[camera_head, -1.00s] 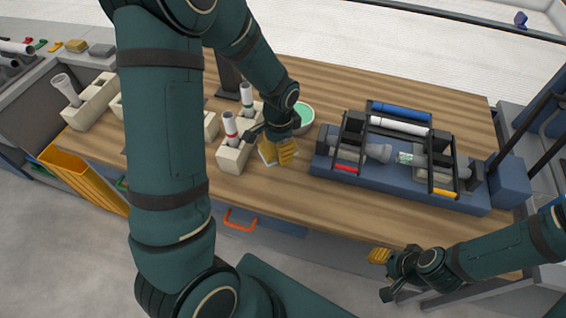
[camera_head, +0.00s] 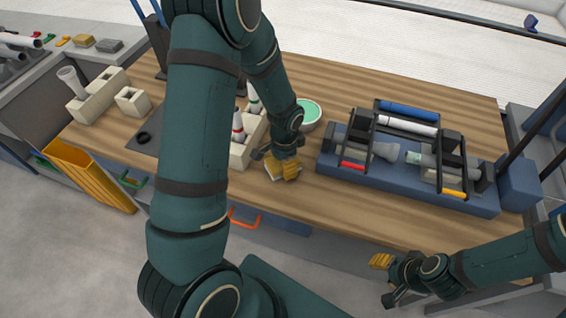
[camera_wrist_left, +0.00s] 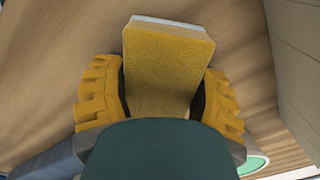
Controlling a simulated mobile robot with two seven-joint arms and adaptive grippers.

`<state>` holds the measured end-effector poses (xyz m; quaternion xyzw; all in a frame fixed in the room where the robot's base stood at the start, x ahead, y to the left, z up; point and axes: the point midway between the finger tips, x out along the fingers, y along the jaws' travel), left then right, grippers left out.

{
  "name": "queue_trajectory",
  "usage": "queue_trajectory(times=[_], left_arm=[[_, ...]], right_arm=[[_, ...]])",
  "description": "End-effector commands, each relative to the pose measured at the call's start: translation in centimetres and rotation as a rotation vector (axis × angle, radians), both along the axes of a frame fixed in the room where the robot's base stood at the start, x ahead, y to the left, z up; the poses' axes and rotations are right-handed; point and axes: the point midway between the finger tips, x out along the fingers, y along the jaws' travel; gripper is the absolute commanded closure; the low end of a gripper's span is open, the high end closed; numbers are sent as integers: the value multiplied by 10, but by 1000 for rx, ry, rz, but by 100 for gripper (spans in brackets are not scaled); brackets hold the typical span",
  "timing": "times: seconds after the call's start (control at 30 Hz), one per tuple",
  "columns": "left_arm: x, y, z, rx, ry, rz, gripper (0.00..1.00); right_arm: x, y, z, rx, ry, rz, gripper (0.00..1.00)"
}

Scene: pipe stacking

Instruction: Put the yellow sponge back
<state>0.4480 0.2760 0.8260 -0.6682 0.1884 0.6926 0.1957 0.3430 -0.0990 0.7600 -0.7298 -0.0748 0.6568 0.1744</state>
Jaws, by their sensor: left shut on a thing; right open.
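The yellow sponge (camera_wrist_left: 168,65) has a pale layer along one edge and sits between both ribbed yellow fingers in the left wrist view. My left gripper (camera_head: 284,170) is shut on it. In the head view the sponge is mostly hidden by the fingers, and only a pale part shows beside them. It is over the wooden table (camera_head: 330,205), near the front edge. I cannot tell whether it touches the wood. My right gripper (camera_head: 382,270) is open and empty at the lower right, in front of the table.
White block holders (camera_head: 243,152) with upright pipes stand behind my left gripper, and a green-topped round dish (camera_head: 308,112) is close by. A blue rack (camera_head: 330,160) with pipes is to the right. A grey side counter (camera_head: 55,62) at far left holds a yellowish block (camera_head: 82,41) and a grey block (camera_head: 109,45).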

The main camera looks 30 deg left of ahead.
Motion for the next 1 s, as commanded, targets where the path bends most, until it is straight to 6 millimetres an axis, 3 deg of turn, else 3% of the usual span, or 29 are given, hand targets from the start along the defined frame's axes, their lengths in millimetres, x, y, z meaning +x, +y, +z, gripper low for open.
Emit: queue_trajectory(times=[0.03, 0.07, 0.13, 0.57, 1.0], left_arm=[[0, 0, -3, 0, 0, 0, 77], [0, 0, -3, 0, 0, 0, 28], [0, 0, -2, 0, 0, 0, 3], [0, 0, 5, -1, -1, 0, 3], [3, -2, 88, -1, -4, 1, 3]], right_arm=[[0, 0, -3, 0, -1, 0, 53], [0, 0, -2, 0, -1, 0, 53], [0, 0, -2, 0, -1, 0, 53], [0, 0, 3, 0, 0, 0, 53], [6, -1, 21, -3, -13, -10, 53]])
